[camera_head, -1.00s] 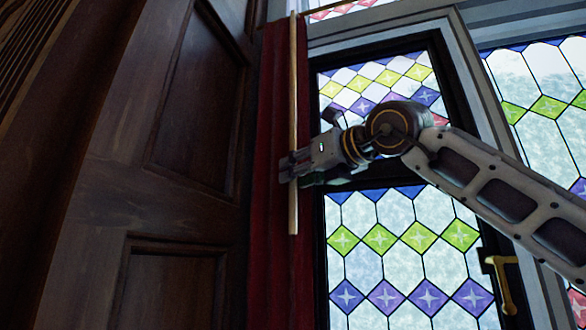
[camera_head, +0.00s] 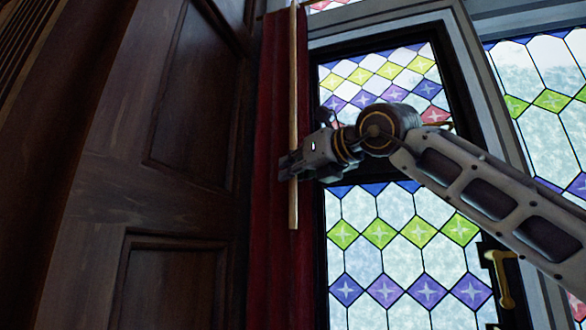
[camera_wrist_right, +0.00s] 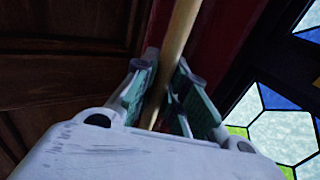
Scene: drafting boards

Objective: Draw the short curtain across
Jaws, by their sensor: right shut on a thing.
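The short curtain (camera_head: 272,110) is dark red and hangs bunched in a narrow strip at the left edge of the stained-glass window. A thin pale wooden wand (camera_head: 293,80) hangs down in front of it. My right gripper (camera_head: 288,166) is shut on the wand, a little above its lower end. In the right wrist view the wand (camera_wrist_right: 181,30) runs between the two fingers of the gripper (camera_wrist_right: 166,85), with red cloth (camera_wrist_right: 215,35) behind it. My left gripper is not in view.
Dark wooden panelling (camera_head: 190,150) stands close to the left of the curtain. The window (camera_head: 385,245) has coloured diamond panes and a dark frame. A brass handle (camera_head: 503,278) sticks out at its lower right. A further patterned pane (camera_head: 545,90) is at the right.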

